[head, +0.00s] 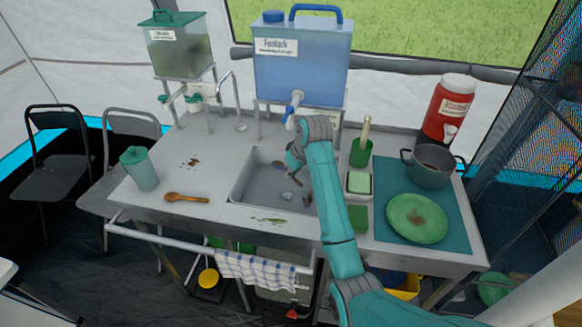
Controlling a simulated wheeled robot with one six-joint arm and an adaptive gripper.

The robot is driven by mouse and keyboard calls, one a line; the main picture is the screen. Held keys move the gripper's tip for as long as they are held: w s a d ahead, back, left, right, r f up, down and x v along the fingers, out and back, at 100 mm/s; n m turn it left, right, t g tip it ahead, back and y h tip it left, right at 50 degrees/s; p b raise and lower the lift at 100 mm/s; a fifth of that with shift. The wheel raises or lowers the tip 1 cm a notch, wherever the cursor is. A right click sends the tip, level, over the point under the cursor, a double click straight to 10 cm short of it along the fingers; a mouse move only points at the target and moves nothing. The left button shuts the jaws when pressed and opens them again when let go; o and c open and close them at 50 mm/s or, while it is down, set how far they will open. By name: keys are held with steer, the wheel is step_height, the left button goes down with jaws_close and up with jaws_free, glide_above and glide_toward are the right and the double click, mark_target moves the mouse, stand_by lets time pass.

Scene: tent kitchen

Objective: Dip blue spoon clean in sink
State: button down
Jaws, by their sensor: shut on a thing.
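The grey metal sink (250,190) is set into the middle of the worktop. My gripper (291,172) is over the sink, towards its back right, with the teal arm reaching in from the front right. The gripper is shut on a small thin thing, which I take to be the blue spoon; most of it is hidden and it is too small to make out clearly. A small bluish-grey oval shows low in the basin below the gripper; I cannot tell whether it is the spoon's bowl or the drain.
A blue water tank (300,65) with a tap stands behind the sink. A wooden spoon (187,198) and teal jug (140,168) are at left.

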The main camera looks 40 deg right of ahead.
steer(key=shift+f, duration=4.1)
steer(key=shift+r, duration=5.55)
steer(key=shift+r, duration=2)
